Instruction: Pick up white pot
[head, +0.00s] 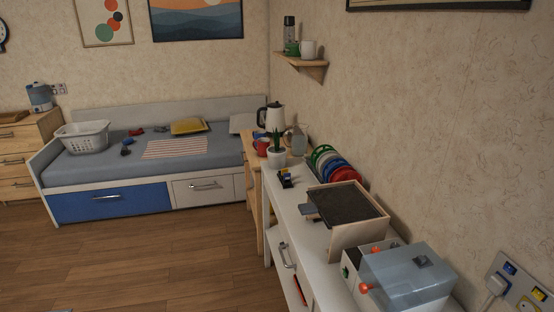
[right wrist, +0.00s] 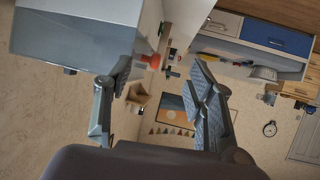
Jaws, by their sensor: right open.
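A white pot (head: 277,157) with a green plant stands upright at the far end of the white counter in the head view. A white kettle (head: 270,116) with a dark handle stands behind it. My right gripper (right wrist: 161,68) shows only in the right wrist view, with its two fingers apart and nothing between them. That view is turned upside down, and I cannot make out the white pot in it. My left gripper is not in view.
Near the pot are a red mug (head: 261,147), a rack of coloured plates (head: 334,165) and a dark-topped board (head: 345,205). A clear-lidded box (head: 408,275) fills the counter's near end. The wall borders the right side. Wooden floor (head: 150,250) is free at left.

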